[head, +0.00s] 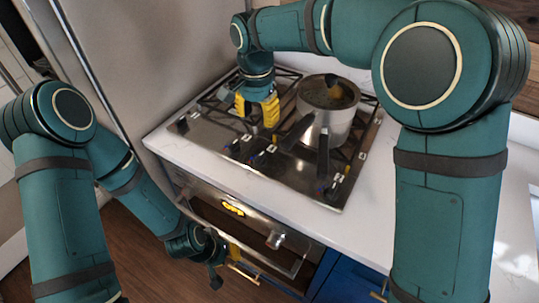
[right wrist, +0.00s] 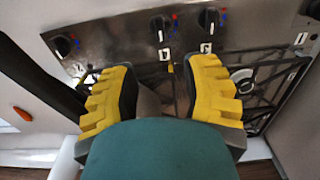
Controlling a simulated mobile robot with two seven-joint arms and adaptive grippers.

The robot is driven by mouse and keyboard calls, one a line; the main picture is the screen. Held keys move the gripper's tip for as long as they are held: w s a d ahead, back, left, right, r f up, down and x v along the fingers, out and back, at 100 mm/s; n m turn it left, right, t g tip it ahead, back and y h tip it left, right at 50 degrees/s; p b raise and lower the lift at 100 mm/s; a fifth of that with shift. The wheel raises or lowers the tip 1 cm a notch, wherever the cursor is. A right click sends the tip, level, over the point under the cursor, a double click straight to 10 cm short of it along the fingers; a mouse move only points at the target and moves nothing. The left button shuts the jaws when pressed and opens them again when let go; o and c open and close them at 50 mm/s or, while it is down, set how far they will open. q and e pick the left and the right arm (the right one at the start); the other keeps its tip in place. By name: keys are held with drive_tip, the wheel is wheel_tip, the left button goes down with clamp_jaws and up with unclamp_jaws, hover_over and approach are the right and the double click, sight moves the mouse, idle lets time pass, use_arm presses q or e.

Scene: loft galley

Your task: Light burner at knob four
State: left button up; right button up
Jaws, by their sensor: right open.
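The steel cooktop (head: 290,182) has black knobs along its front edge. The knob beside the label that appears to read 4 (right wrist: 160,27) is at the top middle of the right wrist view, and a knob by label 3 (right wrist: 209,19) is to its right. In the head view knob four (head: 257,158) seems to be one of the middle pair. My right gripper (right wrist: 160,95), with yellow ridged fingers, is open above the cooktop, apart from these knobs; it also shows in the head view (head: 260,110). My left gripper (head: 218,268) is low before the oven, its jaws unclear. I see no flame.
A steel pot (head: 335,125) with dark contents stands at the cooktop's right side, dark handles reaching forward. Another knob (right wrist: 63,46) is at the wrist view's left. The oven front (head: 235,208) with its bar handle is below. White counter (head: 390,205) lies right of the cooktop.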

sight(260, 156)
wheel_tip(260, 156, down, 15)
drive_tip(key=b, duration=0.3)
drive_tip(key=shift+d+r, duration=0.1)
drive_tip(key=shift+r, duration=0.1)
clamp_jaws()
